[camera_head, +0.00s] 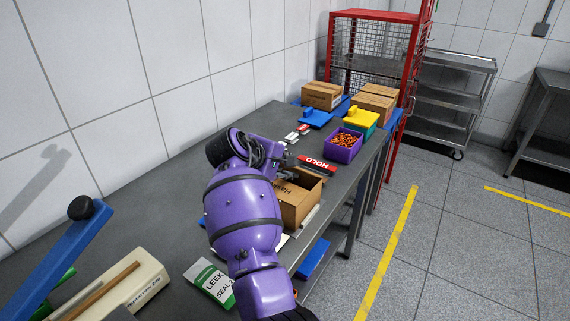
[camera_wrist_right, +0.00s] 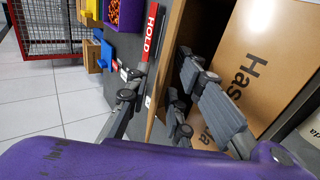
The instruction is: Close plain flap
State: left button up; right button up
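An open cardboard box (camera_head: 298,205) stands on the grey bench, partly hidden behind my purple right arm. In the right wrist view, a broad cardboard panel with printed lettering (camera_wrist_right: 258,62) fills the right side, and a plain, narrow cardboard panel (camera_wrist_right: 172,65) stands edge-on to its left. My right gripper (camera_wrist_right: 160,85) is at the box with its fingers apart, the plain panel between them. I cannot tell whether either finger touches it. In the head view the gripper is mostly hidden by the arm. My left gripper is not in view.
A red HOLD sign (camera_head: 317,164) lies just beyond the box, with a purple bin of orange pieces (camera_head: 343,146) behind it. A sealer with a cream base (camera_head: 126,290) and a green-and-white card (camera_head: 211,281) are at the near end. The bench (camera_head: 185,195) is clear along the wall.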

grip_shut()
jog(key=shift+s+a+f+t+h, duration=0.1)
jog(key=shift+s+f+t+h, duration=0.15)
jog(key=shift+f+t+h, duration=0.45)
jog(key=shift+a+t, duration=0.1)
jog(key=shift+t, duration=0.3)
jog(key=shift+r, duration=0.1)
jog(key=shift+c, duration=1)
grip_release()
